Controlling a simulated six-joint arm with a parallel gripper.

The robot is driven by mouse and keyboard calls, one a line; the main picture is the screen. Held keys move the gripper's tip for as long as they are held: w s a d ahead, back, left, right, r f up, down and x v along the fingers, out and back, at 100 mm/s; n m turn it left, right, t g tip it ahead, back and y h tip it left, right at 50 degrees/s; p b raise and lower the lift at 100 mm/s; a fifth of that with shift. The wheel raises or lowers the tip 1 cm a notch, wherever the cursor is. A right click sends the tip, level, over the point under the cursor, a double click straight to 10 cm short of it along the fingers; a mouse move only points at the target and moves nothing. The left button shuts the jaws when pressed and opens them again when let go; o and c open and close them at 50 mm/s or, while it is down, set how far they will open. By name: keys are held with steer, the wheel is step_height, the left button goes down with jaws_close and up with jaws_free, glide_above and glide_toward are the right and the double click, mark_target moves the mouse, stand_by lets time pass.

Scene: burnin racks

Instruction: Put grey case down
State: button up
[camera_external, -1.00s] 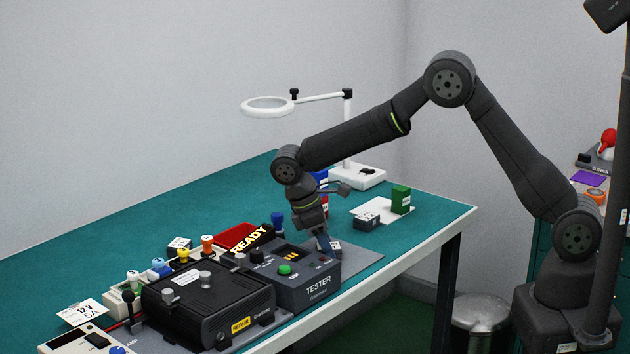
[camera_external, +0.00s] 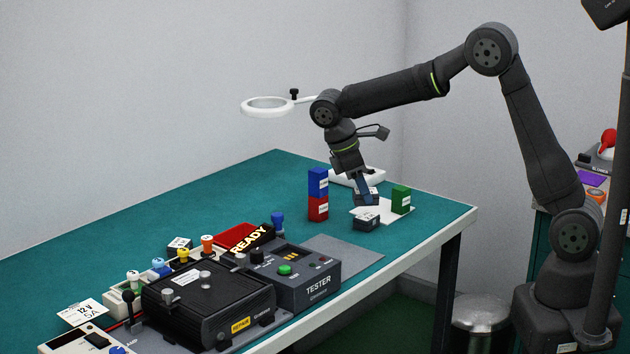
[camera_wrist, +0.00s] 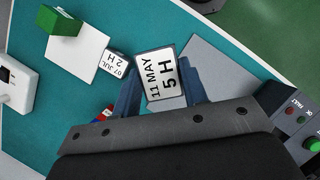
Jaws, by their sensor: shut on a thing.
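My gripper (camera_external: 366,190) is shut on a small grey case (camera_external: 371,200) with a white label on top. In the wrist view the held case (camera_wrist: 161,84) reads "11 MAY 5 H" and sits between the two blue fingers. In the external view it appears close to the white sheet (camera_external: 397,215); I cannot tell its height. A second grey case (camera_external: 366,222) sits at the sheet's near edge; its label reads "07 JUL 2 H" in the wrist view (camera_wrist: 114,65). A green case (camera_external: 401,200) stands on the sheet's right part.
A blue block (camera_external: 318,181) is stacked on a red one (camera_external: 318,208), left of the sheet. The magnifier lamp base (camera_external: 345,178) stands behind. A bare grey mat (camera_external: 345,256) lies beside the tester (camera_external: 310,285).

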steer(key=shift+w+r, duration=0.1)
steer(key=shift+w, duration=0.15)
steer(key=shift+w+a+n, duration=0.2)
steer(key=shift+a+n, duration=0.05)
steer(key=shift+n, duration=0.35)
steer(key=w+a+n+t+y, duration=0.2)
steer(key=w+a+n+y, duration=0.3)
steer(key=a+n, duration=0.75)
steer(key=w+a+n+t+y, duration=0.1)
steer(key=w+a+n+y, duration=0.2)
steer(key=w+a+n, duration=0.65)
steer(key=s+a+f+n, duration=0.1)
steer(key=s+a+f, duration=0.1)
steer(key=s+a, duration=0.1)
steer(key=s+a+f+n, duration=0.1)
steer(key=s+a+f, duration=0.1)
steer(key=a, duration=0.2)
steer(key=s+a+f+n, duration=0.1)
steer(key=s+a+f, duration=0.1)
steer(key=s+a, duration=0.1)
steer(key=shift+s+a+f+n, duration=0.3)
steer(key=shift+a+f+n, duration=0.1)
steer(key=shift+a, duration=0.15)
steer(key=shift+f, duration=2)
